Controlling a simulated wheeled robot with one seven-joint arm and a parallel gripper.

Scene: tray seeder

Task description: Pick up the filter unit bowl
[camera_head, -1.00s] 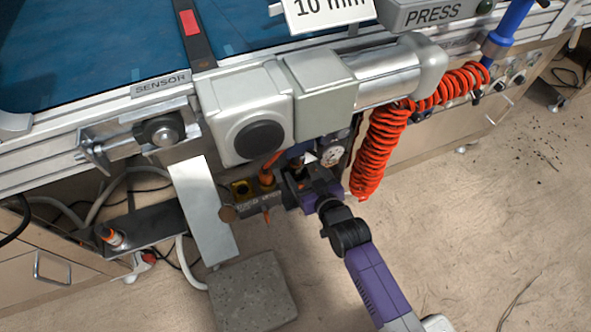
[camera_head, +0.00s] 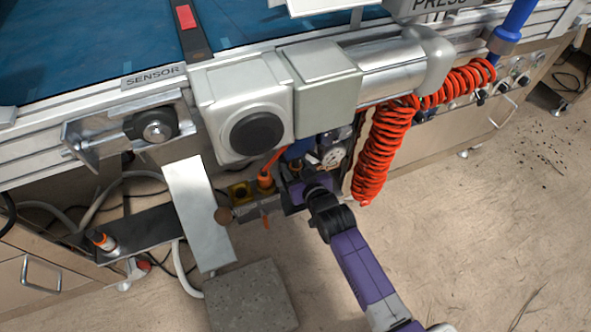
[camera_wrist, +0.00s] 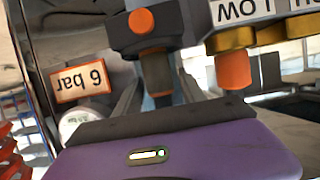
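The filter unit bowl (camera_wrist: 158,74) looks like a dark, brownish cylinder below a dark housing with an orange knob (camera_wrist: 142,20) in the wrist view. My gripper (camera_wrist: 158,88) has its two grey fingers apart, one on each side of the bowl; no clear contact shows. The bowl's lower part is hidden by the dark edge of my gripper's body. In the head view my gripper (camera_head: 291,186) is under the grey press block, at the air unit with a round gauge (camera_head: 333,156). The bowl cannot be made out there.
A "6 bar" label (camera_wrist: 83,82) is left of the bowl. An orange fitting (camera_wrist: 233,70) with brass hangs close on the right. A coiled red hose (camera_head: 382,150) hangs right of my gripper. A metal plate (camera_head: 199,212) stands left. Floor is open at lower right.

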